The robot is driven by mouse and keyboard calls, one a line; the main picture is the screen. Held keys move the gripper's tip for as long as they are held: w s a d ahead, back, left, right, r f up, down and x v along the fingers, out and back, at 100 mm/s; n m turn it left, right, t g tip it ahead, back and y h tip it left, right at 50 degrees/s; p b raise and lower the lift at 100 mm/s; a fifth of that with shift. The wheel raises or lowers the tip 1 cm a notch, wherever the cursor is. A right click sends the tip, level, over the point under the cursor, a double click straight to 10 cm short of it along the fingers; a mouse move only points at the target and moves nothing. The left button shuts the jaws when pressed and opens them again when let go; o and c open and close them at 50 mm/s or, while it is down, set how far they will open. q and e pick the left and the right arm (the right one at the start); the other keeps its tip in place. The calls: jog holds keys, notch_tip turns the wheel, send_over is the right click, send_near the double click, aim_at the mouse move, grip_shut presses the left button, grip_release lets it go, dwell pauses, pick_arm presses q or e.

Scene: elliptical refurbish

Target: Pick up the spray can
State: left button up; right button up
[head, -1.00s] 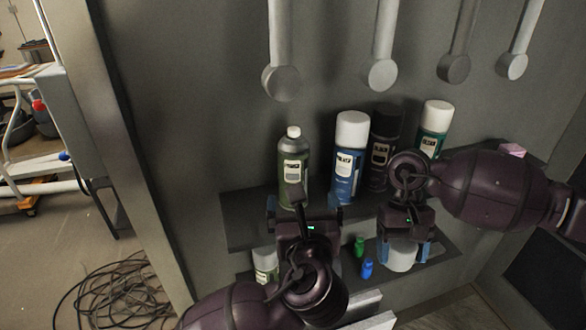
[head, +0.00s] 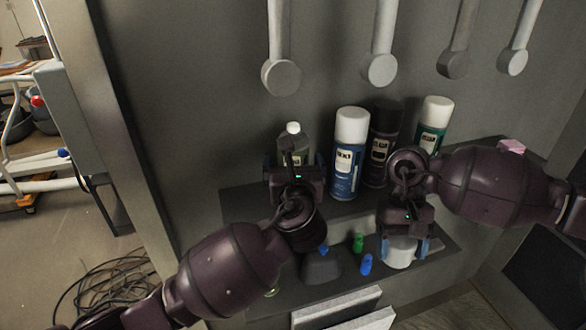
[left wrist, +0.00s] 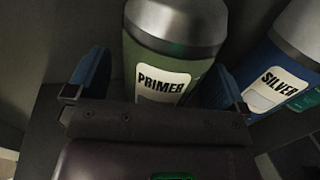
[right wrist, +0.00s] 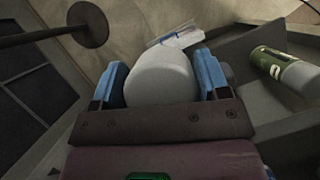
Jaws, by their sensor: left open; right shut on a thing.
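The green spray can labelled PRIMER (left wrist: 165,60) stands upright between the blue fingers of my open left gripper (left wrist: 155,88), with a gap visible on each side. In the head view, the can's white cap and upper body (head: 294,133) show above my left gripper (head: 295,160); its lower part is hidden. My right gripper (head: 403,246) is shut on a white rounded object (head: 401,257) at the lower shelf. That white object also fills the space between the fingers in the right wrist view (right wrist: 161,76).
A blue can labelled SILVER (head: 347,160) stands close right of the primer, then a dark can (head: 383,145) and a teal can (head: 432,122). Small green (head: 358,242) and blue (head: 366,264) bottles stand on the lower shelf (head: 440,248). Rods hang above.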

aim_at(295, 156)
pick_arm(q)
jog(key=shift+w, duration=0.35)
jog(key=c, duration=1.1)
jog(key=shift+r, duration=0.15)
jog(key=shift+r, duration=0.25)
jog(key=r, duration=0.3)
jog(key=shift+s, duration=0.2)
jog(key=s, duration=0.6)
jog(key=s+d, duration=0.1)
jog(key=s, duration=1)
jog(key=shift+s+d+f+p, duration=0.1)
jog(key=shift+s+d+p, duration=0.2)
jog(key=shift+p, duration=0.1)
